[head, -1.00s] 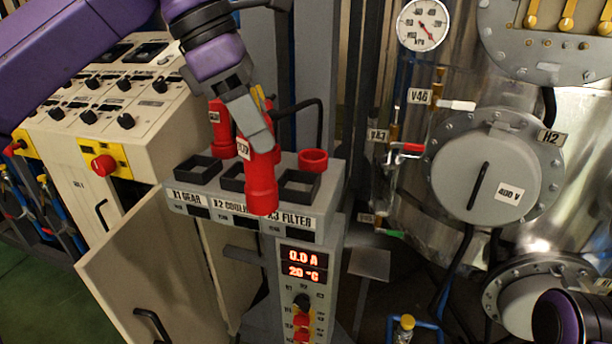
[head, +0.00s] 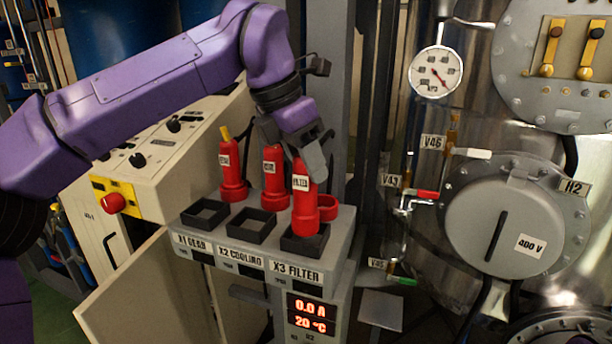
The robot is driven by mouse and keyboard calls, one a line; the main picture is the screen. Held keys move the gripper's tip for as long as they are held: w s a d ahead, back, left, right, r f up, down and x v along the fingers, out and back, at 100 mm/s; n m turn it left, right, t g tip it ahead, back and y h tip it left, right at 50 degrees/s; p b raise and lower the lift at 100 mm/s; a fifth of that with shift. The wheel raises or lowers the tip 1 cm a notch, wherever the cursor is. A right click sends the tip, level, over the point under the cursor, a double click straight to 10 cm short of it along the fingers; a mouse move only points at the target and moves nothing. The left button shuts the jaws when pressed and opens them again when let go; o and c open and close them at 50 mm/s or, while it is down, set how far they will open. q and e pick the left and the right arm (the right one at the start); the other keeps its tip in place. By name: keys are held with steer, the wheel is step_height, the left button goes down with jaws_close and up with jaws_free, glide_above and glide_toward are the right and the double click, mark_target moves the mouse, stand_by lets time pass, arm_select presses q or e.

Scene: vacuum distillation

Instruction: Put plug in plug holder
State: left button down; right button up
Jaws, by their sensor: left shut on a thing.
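My left gripper (head: 312,158) is shut on the red plug labelled FILTER (head: 304,205), gripping its upper part. The plug is upright, its wide lower end over the black square holder (head: 318,243) above the X3 FILTER label. The lower end overlaps the holder's opening; I cannot tell whether it is seated or just above. Behind it to the right is an empty red round socket (head: 328,207). The holders above X1 GEAR (head: 205,213) and X2 COOLING (head: 251,225) are empty. My right gripper is not in view.
Two more red plugs, one at left (head: 231,168) and one in the middle (head: 273,178), stand upright at the back of the grey stand (head: 345,225). A beige control cabinet (head: 165,150) is to the left. Valve pipes and a steel vessel (head: 480,110) are to the right.

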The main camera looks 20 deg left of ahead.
mark_target(307, 178)
arm_select(q)
steer(key=shift+f, duration=1.65)
steer(key=c, duration=0.6)
jaws_free()
steer(key=shift+r, duration=0.15)
steer(key=p+v, duration=0.1)
steer(key=v, duration=1.1)
steer(key=shift+d, duration=0.1)
